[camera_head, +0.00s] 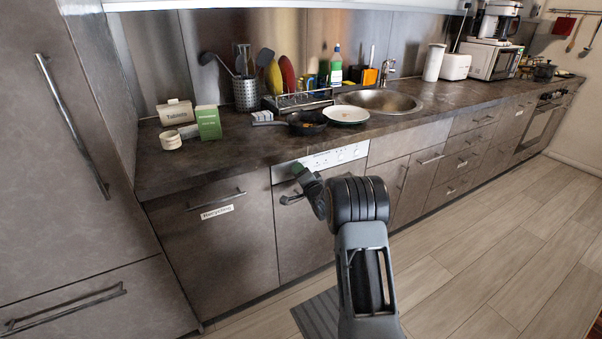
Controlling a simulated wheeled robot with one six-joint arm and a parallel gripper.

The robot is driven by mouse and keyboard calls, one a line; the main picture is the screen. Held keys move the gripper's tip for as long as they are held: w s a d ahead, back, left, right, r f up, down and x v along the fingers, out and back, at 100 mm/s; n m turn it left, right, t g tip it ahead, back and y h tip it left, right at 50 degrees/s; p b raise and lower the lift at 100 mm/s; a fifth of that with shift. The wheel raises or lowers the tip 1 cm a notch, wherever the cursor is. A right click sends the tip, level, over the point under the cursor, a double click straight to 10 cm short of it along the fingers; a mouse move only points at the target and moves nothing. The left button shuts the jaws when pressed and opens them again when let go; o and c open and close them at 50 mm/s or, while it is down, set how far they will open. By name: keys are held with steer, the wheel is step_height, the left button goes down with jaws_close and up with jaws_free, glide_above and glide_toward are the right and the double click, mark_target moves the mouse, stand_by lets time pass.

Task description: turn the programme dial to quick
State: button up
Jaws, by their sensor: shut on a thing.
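The dishwasher (305,235) has a grey door and a white control panel (325,160) just under the counter edge. Small round marks or buttons show on the right part of the panel; any print is too small to read. My gripper (299,170) is at the left end of the panel, with its tips against it. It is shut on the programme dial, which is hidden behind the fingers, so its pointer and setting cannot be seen.
The door handle (292,199) is just below my gripper. A pan (307,124) and a plate (346,114) stand on the counter above, left of the sink (385,101). A recycling drawer (215,240) is to the left. The floor (490,245) at right is clear.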

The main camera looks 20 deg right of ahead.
stand_by(0.4)
steer(key=o, duration=0.9)
steer(key=s, duration=0.4)
steer(key=s+f, duration=0.1)
steer(key=s, duration=0.4)
steer(key=s+p, duration=0.1)
steer(key=s, duration=0.3)
steer(key=shift+s+d+f, duration=0.2)
steer(key=shift+s+d, duration=0.15)
steer(key=shift+d, duration=0.05)
